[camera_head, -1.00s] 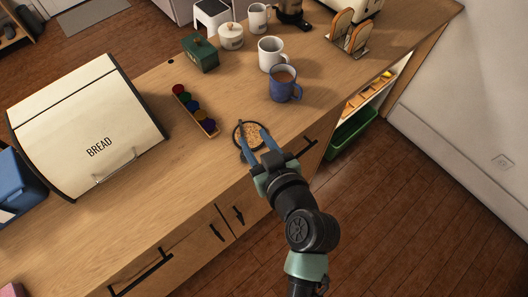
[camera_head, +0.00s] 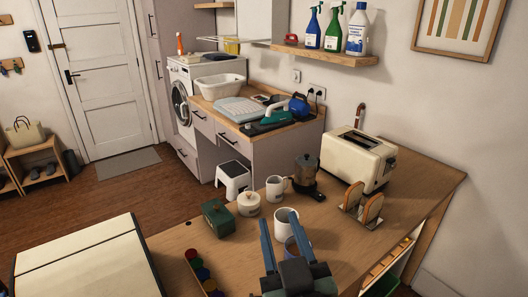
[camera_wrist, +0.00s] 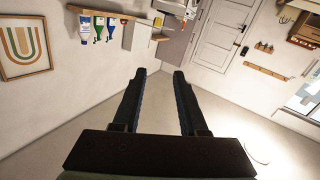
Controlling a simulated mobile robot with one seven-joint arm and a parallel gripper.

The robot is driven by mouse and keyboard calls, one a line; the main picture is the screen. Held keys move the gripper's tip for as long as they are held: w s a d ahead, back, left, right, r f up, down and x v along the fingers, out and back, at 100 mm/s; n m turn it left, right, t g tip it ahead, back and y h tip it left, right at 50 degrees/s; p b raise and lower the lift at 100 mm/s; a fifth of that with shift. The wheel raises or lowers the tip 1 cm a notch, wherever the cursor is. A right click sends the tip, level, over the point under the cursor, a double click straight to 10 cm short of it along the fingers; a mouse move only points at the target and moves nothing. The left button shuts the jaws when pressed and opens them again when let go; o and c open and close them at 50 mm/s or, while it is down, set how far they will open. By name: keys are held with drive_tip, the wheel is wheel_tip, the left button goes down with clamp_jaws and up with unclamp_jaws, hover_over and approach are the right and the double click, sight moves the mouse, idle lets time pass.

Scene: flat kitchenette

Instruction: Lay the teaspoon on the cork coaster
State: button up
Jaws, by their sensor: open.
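My gripper (camera_head: 277,217) is raised in front of the counter, fingers pointing up and away. In the wrist view its two blue-grey fingers (camera_wrist: 159,72) are apart with nothing between them. The cork coaster and the teaspoon do not show in either current view. The counter's near part is cut off by the frame and partly covered by my gripper. In the earlier head view the round, dark-rimmed coaster lies on the counter; I cannot make out a teaspoon on it.
Beyond are a green box (camera_head: 218,217), a lidded pot (camera_head: 249,204), a coffee maker (camera_head: 305,172), a toast rack (camera_head: 361,207) and a toaster (camera_head: 358,158). The bread box (camera_head: 85,265) is left.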

drive_tip(key=s+r+m+t+h, duration=0.1)
drive_tip(key=s+r+t, duration=0.2)
drive_tip(key=r, duration=0.8)
drive_tip(key=s+a+r+m+t+h, duration=0.1)
drive_tip(key=s+r+t, duration=0.2)
drive_tip(key=r, duration=0.8)
drive_tip(key=s+a+r+m+t, duration=0.1)
drive_tip(key=s+r+t, duration=0.2)
drive_tip(key=r, duration=0.7)
drive_tip(key=shift+a+r+m+t+h, duration=0.25)
drive_tip(key=shift+r+m+t+h, duration=0.05)
drive_tip(key=shift+r+t+h, duration=0.1)
drive_tip(key=shift+s, duration=0.1)
